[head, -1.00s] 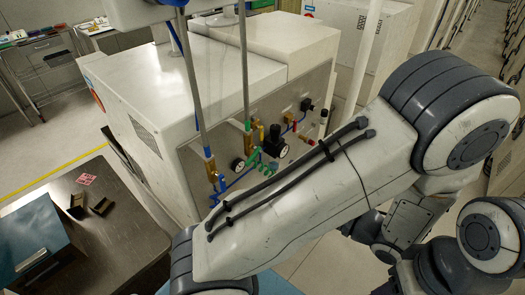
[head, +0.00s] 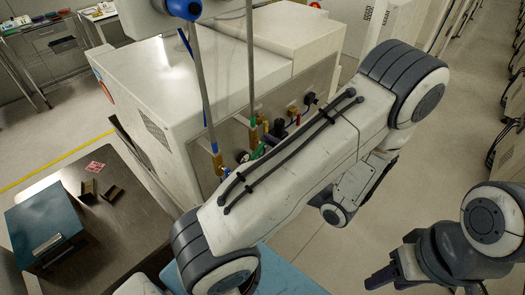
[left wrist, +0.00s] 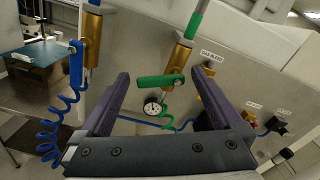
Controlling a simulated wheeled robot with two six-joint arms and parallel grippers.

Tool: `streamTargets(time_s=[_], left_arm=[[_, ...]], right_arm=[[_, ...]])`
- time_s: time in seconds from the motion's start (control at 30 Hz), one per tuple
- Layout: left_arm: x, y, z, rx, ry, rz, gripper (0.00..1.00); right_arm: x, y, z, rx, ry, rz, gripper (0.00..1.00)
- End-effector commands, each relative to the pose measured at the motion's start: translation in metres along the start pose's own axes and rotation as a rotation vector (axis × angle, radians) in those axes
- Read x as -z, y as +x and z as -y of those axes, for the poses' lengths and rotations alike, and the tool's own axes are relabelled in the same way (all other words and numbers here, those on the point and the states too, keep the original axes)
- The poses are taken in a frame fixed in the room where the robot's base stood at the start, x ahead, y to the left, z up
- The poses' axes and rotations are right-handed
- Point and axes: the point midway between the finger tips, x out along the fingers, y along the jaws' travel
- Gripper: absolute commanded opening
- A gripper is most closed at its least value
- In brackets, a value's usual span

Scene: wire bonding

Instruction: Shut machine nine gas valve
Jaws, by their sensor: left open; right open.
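On the machine's side panel, the left wrist view shows a green valve handle (left wrist: 160,82) on a brass valve body (left wrist: 182,52) below a green-ended pipe. The handle lies nearly crosswise to the pipe. My left gripper (left wrist: 163,74) is open, its two dark fingers on either side of the handle in the picture; I cannot tell whether they touch it. A small label (left wrist: 212,56) beside it is too small to read surely. In the head view my arm hides my left gripper and part of the panel. My right gripper (head: 376,282) is open at the lower right, far from the panel.
A blue valve handle (left wrist: 75,62) hangs along its pipe at the left, with a coiled blue hose (left wrist: 52,130) below. A pressure gauge (left wrist: 152,106) sits under the green handle. Brass and black fittings (left wrist: 278,128) are to the right. A dark table (head: 120,225) stands at the left.

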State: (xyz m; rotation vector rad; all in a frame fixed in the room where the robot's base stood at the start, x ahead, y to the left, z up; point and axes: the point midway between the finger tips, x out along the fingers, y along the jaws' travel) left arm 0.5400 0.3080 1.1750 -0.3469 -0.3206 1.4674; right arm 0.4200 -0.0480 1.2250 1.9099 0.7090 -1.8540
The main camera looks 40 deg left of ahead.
Motion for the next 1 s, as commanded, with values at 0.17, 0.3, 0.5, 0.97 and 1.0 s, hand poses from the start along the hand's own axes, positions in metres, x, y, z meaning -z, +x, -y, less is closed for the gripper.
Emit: streamTargets(time_s=[0.17, 0.3, 0.5, 0.97, 1.0], left_arm=[[0.0, 0.0, 0.0, 0.0, 0.0, 0.0, 0.96], [0.0, 0.0, 0.0, 0.0, 0.0, 0.0, 0.43], [-0.002, -0.001, 0.001, -0.001, 0.026, 0.0, 0.18], [-0.009, -0.001, 0.004, -0.001, 0.442, -0.001, 0.18], [-0.008, -0.001, 0.004, -0.001, 0.449, -0.001, 0.18]], right_arm=[[0.0, 0.0, 0.0, 0.0, 0.0, 0.0, 0.5], [0.0, 0.0, 0.0, 0.0, 0.0, 0.0, 0.5], [0.0, -0.003, 0.0, 0.0, 0.0, 0.0, 0.5], [0.002, -0.032, 0.002, 0.0, -0.005, 0.0, 0.5], [0.002, -0.032, 0.002, 0.0, -0.005, 0.0, 0.5]])
